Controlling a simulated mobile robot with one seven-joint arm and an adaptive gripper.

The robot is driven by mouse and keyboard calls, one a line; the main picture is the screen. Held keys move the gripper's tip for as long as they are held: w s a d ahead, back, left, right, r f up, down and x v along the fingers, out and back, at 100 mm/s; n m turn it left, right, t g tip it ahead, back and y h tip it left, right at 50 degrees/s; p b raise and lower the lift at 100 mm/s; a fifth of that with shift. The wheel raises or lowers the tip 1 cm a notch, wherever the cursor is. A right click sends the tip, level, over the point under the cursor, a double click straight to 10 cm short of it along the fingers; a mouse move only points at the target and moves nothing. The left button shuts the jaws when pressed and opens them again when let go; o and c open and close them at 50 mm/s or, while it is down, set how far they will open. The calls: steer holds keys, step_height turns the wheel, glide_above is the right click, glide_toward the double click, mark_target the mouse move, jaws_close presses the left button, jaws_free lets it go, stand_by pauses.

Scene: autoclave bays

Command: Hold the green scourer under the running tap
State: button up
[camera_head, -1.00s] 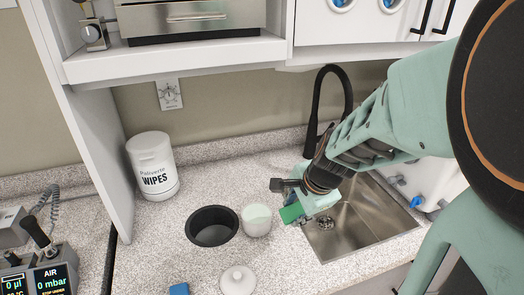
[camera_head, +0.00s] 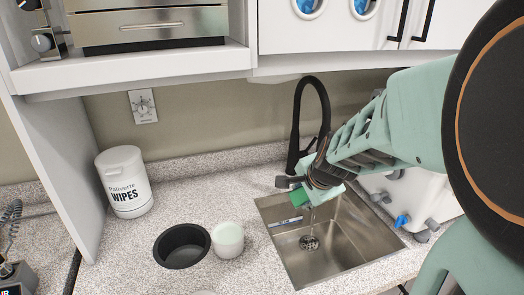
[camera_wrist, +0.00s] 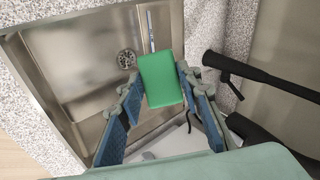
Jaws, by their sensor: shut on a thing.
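The green scourer (camera_head: 299,197) is held in my gripper (camera_head: 308,192), above the left part of the steel sink (camera_head: 350,238). In the wrist view the scourer (camera_wrist: 160,80) sits between the two blue-padded fingers, its broad green face showing. The black tap (camera_head: 297,120) arches up behind the sink, and its spout end is hidden behind my gripper and arm. A thin, faint stream seems to fall from below my gripper toward the drain (camera_head: 309,243). I cannot tell whether it touches the scourer.
A thin blue-and-white item (camera_head: 285,221) lies in the sink. A wipes tub (camera_head: 126,183) is farther left. A white container with a blue tap (camera_head: 402,220) stands right.

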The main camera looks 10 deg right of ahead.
steer(key=w+d+f+b, duration=0.1)
steer(key=w+d, duration=0.5)
steer(key=w, duration=0.6)
steer(key=shift+d+f+b, duration=0.3)
steer(key=shift+d+f, duration=0.1)
steer(key=shift+f, duration=0.5)
steer(key=s+a+b, duration=0.1)
steer(key=s+a, duration=0.3)
steer(key=s, duration=0.3)
stand_by(0.6)
steer(key=shift+r, duration=0.1)
stand_by(1.1)
steer(key=s+r+p, duration=0.1)
steer(key=s+a+r+p, duration=0.1)
steer(key=s+r+p, duration=0.1)
steer(key=shift+s+a+r, duration=0.1)
steer(key=shift+a+r, duration=0.05)
steer(key=shift+a, duration=0.25)
steer(key=shift+s+a+r+p, duration=0.3)
steer(key=shift+s+p, duration=0.05)
steer(key=shift+s, duration=0.2)
